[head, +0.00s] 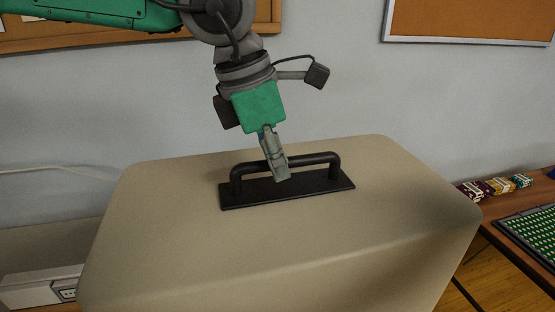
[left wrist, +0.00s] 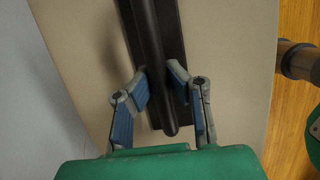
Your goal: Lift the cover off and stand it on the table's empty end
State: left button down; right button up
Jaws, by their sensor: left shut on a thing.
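The cover (head: 250,245) is a large beige box-like shell with rounded edges, filling the middle of the head view. A black bar handle (head: 322,158) on a flat black plate is fixed to its top. My left gripper (head: 280,177) comes down from above and is shut on the handle's bar. In the left wrist view its two fingers (left wrist: 159,76) lie on either side of the bar (left wrist: 148,35), with the beige top (left wrist: 232,60) around it. The cover's lower edge and whatever is under it are hidden, so I cannot tell whether it is raised. My right gripper is out of view.
At the right, a wooden table (head: 487,223) bears several small patterned packs (head: 497,187) and a green dotted board (head: 532,232). Wooden floor shows between. A pale box (head: 35,290) stands at the lower left. The wall (head: 110,100) with cork boards is close behind.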

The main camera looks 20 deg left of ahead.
pick_arm(q)
jog(key=shift+f, duration=0.25)
jog(key=c, duration=1.5)
grip_release()
jog(key=shift+c, duration=0.2)
jog(key=shift+s+f, duration=0.1)
jog(key=shift+f, duration=0.05)
jog(key=v, duration=1.2)
